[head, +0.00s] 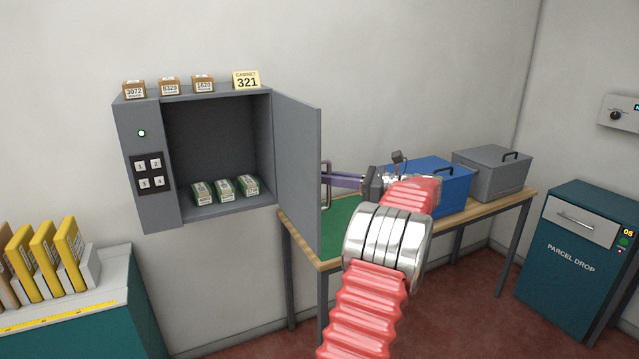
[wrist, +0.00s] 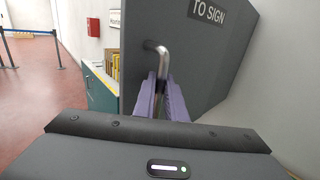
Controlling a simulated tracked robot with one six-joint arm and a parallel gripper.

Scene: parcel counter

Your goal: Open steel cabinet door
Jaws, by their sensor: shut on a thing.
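The grey steel cabinet (head: 145,200) hangs on the wall in the head view. Its door (head: 298,165) stands wide open, swung out to the right, and the inside shows. Several green-and-white boxes (head: 222,188) lie on the cabinet floor. My gripper (head: 330,180) is at the outer face of the door, its purple fingers shut on the metal bar handle (head: 326,187). In the wrist view, the fingers (wrist: 163,100) close around the handle (wrist: 161,62), and the door (wrist: 200,65) with a "TO SIGN" label fills the middle.
A keypad (head: 151,173) and a lit green lamp are on the cabinet front. A table with a green mat (head: 340,222), a blue box (head: 440,180) and a grey box (head: 492,172) is at right, behind my arm.

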